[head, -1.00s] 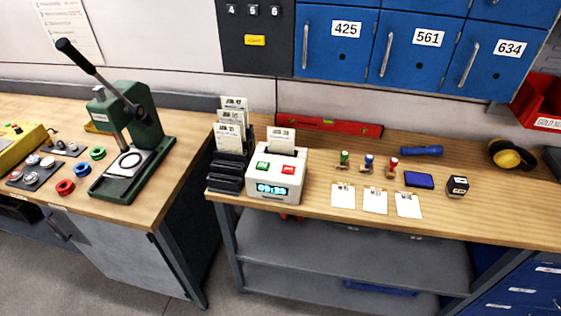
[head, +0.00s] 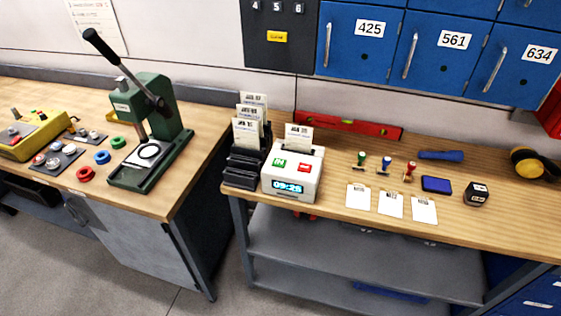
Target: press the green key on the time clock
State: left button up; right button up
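The time clock (head: 293,176) is a white box near the left end of the right-hand bench. Its green key (head: 279,163), marked IN, is on the left of its sloped top, and a red key (head: 305,167) is to the right of it. A lit blue display (head: 288,187) is on its front. A card (head: 298,137) stands upright in the slot at its back. Neither of my grippers shows in the head view.
A black card rack (head: 246,160) with several cards stands just left of the clock. Stamps (head: 385,165), white cards (head: 391,205) and a blue pad (head: 436,184) lie to the right. A green press (head: 152,130) stands on the left bench, across a gap. A red level (head: 348,124) lies behind.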

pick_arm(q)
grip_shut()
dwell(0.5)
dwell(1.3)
